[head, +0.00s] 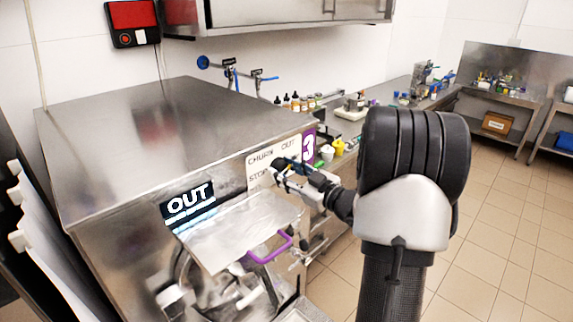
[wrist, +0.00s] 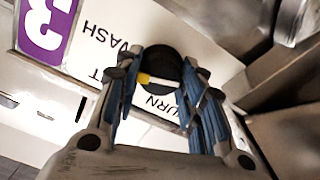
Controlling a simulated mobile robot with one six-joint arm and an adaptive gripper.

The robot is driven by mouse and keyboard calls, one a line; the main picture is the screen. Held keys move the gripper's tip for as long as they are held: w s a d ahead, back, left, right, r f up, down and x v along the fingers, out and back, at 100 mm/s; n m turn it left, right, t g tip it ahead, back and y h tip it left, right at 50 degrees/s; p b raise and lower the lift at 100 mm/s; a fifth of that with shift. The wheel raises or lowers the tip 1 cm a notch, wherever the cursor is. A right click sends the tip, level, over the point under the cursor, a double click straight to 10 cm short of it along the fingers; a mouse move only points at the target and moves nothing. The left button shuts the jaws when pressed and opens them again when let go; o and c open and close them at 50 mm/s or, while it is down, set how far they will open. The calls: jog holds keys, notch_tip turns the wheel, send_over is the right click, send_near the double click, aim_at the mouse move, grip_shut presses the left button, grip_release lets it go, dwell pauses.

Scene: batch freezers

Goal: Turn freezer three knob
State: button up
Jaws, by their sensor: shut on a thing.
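Freezer three (head: 160,110) is a steel machine with a purple "3" label and a display (head: 188,200) reading "OUT". Its white dial plate (head: 257,160) shows the words CHURN, OUT and STOP in the head view. In the wrist view the black round knob (wrist: 165,62) has a white bar with a yellow end, which points to the left of the picture. My gripper (wrist: 162,88) has its blue-padded fingers on both sides of the knob and is shut on it. In the head view my gripper (head: 284,172) is at the dial plate and largely hides the knob.
A steel chute (head: 240,232) and a purple handle (head: 268,247) are just below the dial plate. A counter with bottles (head: 295,103) and a scale (head: 352,108) runs behind. The tiled floor (head: 490,230) to the right is clear.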

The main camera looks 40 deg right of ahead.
jog(key=shift+m+p, duration=1.1)
jog(key=shift+m, duration=0.8)
jog(key=o, duration=1.1)
jog(key=s, duration=0.8)
jog(key=s+d, duration=0.1)
jog(key=s, duration=0.3)
